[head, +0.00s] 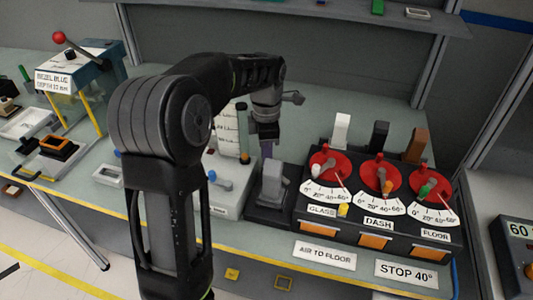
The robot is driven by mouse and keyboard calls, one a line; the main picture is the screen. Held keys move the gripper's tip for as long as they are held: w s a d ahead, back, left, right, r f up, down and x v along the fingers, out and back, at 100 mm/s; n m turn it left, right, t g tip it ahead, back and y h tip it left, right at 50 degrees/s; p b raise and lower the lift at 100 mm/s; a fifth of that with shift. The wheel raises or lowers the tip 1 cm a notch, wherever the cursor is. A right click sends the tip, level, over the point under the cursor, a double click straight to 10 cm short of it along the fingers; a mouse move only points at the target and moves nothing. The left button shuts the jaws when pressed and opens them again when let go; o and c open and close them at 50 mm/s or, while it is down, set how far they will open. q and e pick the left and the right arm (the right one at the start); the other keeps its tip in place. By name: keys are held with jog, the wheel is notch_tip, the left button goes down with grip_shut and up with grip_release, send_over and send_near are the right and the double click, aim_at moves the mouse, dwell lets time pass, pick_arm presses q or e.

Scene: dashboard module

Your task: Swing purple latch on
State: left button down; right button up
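A small purple piece (267,151), which looks like the purple latch, shows just below my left gripper (268,142). It stands behind a grey upright block (271,183) on a black base. The gripper points down at or just above the purple piece. I cannot tell whether they touch or whether the fingers are open, as they are small and dark here. My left arm rises from the bottom and bends over to the right, hiding part of the bench. My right gripper is not in view.
A black module (378,238) with three red dials (329,165) stands to the right. White, black and brown blocks (341,131) stand behind them. A light box (228,180) with a blue-tipped lever is left of the grey block. Signs (406,274) lie along the front edge.

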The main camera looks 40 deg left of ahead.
pick_arm(q)
jog(key=shift+w+m, duration=0.1)
jog(key=shift+m, duration=0.2)
jog(key=shift+w+d+m+p, duration=0.1)
jog(key=shift+w+m+p, duration=0.3)
jog(key=shift+m, duration=0.6)
jog(key=m, duration=0.2)
jog(key=shift+w+d+m, duration=0.25)
jog(key=shift+w+m, duration=0.05)
jog(key=shift+w, duration=0.1)
jog(key=m, duration=0.1)
jog(key=w+d+m+p, duration=0.1)
jog(key=m, duration=0.1)
jog(key=shift+m, duration=0.3)
jog(key=shift+w+d+m, duration=0.15)
jog(key=shift+d+m, duration=0.15)
jog(key=shift+m, duration=0.5)
jog(key=shift+w+d+m, duration=0.1)
jog(key=shift+d+m, duration=0.15)
jog(key=shift+m, duration=0.55)
jog(key=c, duration=1.3)
grip_release()
jog(key=shift+c, duration=0.2)
